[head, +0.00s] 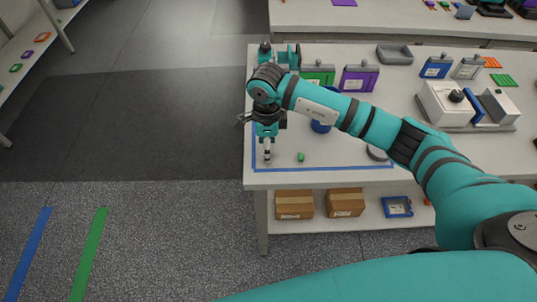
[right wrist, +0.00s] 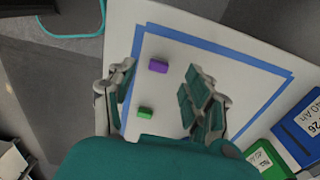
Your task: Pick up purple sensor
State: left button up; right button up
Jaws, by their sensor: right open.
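The purple sensor (right wrist: 158,66) is a small block lying on the white table top inside a blue tape outline, seen in the right wrist view between my open fingers and towards their tips. I cannot make it out in the head view, where my right gripper (head: 267,154) points down over the table's front left corner. In the right wrist view my right gripper (right wrist: 160,88) is open and empty, its fingers spread to either side of the sensor. A small green block (right wrist: 145,112) lies near the purple one; it also shows in the head view (head: 301,157). My left gripper is not in view.
Behind my right arm stand a green case (head: 318,75), a purple case (head: 359,79), a blue case (head: 436,66) and a grey tray (head: 394,54). A white device (head: 446,103) stands at the right. Cardboard boxes (head: 294,204) sit on the lower shelf. Floor at left is clear.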

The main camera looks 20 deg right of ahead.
notch_tip(320, 180, down, 2)
jog(key=shift+s+f+p, duration=0.1)
jog(key=shift+f+p, duration=0.15)
jog(key=shift+p, duration=0.2)
jog(key=shift+f, duration=0.55)
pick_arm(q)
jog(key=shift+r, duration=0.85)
pick_arm(e)
jog(key=c, duration=0.8)
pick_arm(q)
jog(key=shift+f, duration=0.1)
pick_arm(e)
jog(key=shift+r, duration=0.15)
jog(key=shift+c, duration=0.2)
jog(key=shift+r+b, duration=0.5)
jog(key=shift+r, duration=0.05)
notch_tip(320, 180, up, 2)
jog(key=shift+s+b, duration=0.1)
jog(key=shift+b, duration=0.55)
pick_arm(q)
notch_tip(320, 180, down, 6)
jog(key=b, duration=0.4)
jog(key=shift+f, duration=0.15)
pick_arm(e)
jog(key=s+a+r, duration=0.1)
jog(key=s+a, duration=0.1)
jog(key=s, duration=1.3)
jog(key=shift+s+r, duration=0.3)
jog(key=shift+r, duration=0.05)
